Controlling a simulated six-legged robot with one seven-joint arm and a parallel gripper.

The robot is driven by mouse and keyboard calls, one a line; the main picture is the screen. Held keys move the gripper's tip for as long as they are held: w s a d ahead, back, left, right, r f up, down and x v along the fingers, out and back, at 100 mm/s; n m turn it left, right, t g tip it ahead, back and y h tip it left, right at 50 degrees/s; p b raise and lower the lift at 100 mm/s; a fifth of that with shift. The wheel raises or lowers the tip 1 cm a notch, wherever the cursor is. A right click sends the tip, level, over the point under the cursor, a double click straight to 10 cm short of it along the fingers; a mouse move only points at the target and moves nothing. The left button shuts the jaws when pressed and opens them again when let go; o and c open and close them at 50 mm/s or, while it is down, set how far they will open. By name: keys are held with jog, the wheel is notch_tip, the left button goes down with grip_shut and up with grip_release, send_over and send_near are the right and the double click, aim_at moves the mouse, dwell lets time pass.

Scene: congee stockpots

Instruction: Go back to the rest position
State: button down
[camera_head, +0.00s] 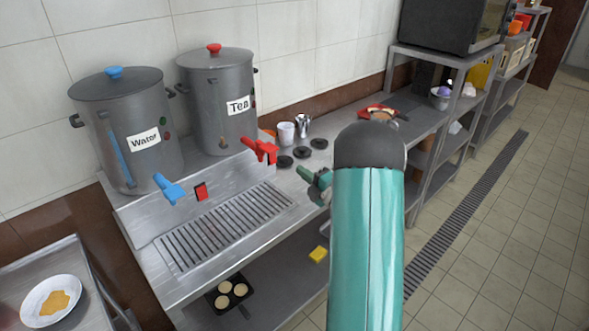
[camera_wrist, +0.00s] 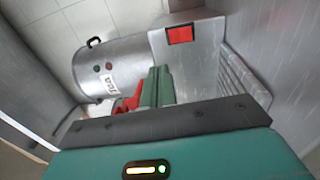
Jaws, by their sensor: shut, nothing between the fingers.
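My gripper (camera_head: 306,174) is green and sits over the right part of the steel counter (camera_head: 290,187), right of the drain grate. In the wrist view the two green fingers (camera_wrist: 157,72) are together with nothing between them. They point toward the red tap (camera_wrist: 128,103) and the grey Tea pot (camera_wrist: 120,62). In the head view the red tap (camera_head: 262,150) is left of my gripper, with a gap between them. My teal arm hides part of the counter and shelf.
The Water pot (camera_head: 117,122) with a blue tap (camera_head: 168,187) stands left of the Tea pot (camera_head: 215,95). A white cup (camera_head: 286,133) and a metal pitcher (camera_head: 303,126) stand behind my gripper. A drain grate (camera_head: 225,226) lies in the counter. The floor at right is clear.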

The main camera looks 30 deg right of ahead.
jog(key=shift+s+d+r, duration=0.1)
jog(key=shift+s+d, duration=0.05)
jog(key=shift+s, duration=0.6)
